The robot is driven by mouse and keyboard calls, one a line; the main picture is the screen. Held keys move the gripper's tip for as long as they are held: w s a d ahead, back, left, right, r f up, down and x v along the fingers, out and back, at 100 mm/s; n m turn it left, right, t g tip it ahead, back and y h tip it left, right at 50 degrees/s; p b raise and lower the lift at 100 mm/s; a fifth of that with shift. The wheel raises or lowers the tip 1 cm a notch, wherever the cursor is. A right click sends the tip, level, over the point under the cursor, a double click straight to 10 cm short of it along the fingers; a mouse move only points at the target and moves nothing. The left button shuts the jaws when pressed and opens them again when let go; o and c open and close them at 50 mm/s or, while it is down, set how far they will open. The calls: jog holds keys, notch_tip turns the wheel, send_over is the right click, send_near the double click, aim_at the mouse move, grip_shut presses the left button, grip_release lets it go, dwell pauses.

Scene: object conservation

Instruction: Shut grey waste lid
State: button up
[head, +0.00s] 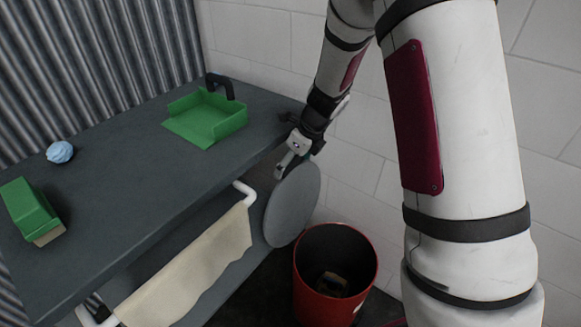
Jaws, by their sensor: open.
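The grey round lid (292,205) stands nearly upright between the bench end and the red waste bin (335,284). The bin is open at the top, and something brownish and dark lies inside it. My gripper (283,170) is at the lid's upper left edge, close to the bench corner. Its jaws are open. I cannot tell whether a finger touches the lid. The lid's lower edge is close behind the bin's left rim, and its hinge is not clearly visible.
A cream towel (195,270) hangs on a white rail in front. A white block wall stands behind.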

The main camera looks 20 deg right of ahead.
jog(key=shift+w+a+f, duration=0.1)
jog(key=shift+w+f, duration=0.05)
jog(key=shift+f, duration=0.3)
